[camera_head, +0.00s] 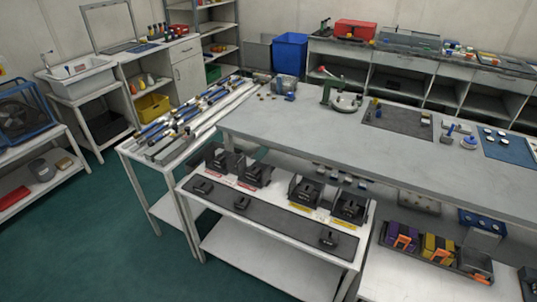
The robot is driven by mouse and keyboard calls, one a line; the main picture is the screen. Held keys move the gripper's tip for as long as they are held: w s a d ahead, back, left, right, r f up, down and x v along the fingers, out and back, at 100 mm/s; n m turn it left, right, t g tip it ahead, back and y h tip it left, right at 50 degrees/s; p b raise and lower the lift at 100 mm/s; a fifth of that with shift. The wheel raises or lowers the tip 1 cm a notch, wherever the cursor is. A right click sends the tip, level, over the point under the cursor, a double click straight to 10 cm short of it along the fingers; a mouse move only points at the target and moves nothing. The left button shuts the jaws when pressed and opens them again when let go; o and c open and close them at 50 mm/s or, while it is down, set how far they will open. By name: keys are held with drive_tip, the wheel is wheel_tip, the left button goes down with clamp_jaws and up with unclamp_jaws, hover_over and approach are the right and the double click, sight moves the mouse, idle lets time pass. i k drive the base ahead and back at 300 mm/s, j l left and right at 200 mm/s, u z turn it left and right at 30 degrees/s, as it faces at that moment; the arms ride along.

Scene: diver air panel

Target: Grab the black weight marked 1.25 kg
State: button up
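Several black weights stand on the low white bench (215,215) in the lower middle. Larger black pieces are at the back, on the left (255,174) and on the right (349,208). Three smaller black weights lie apart on the dark mat (280,221) in front: one at the left (203,187), one left of the middle (242,203) and one near the right end (328,239). Their markings are too small to read, so I cannot tell which is marked 1.25 kg. My gripper is not in view.
A long grey workbench (290,122) stands right behind the low bench. A table with tubes and tools (190,120) is at its left. A black tray with purple and yellow packs (436,250) is at the right. Green floor (110,235) is open at lower left.

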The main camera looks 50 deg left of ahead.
sight(202, 186)
drive_tip(key=u, duration=2.25)
drive_tip(key=i+j+z, duration=0.25)
drive_tip(key=i+j, duration=0.5)
drive_tip(key=i, duration=0.45)
drive_tip(key=i+j+z, duration=0.25)
drive_tip(key=i+j, duration=0.75)
drive_tip(key=i, duration=0.15)
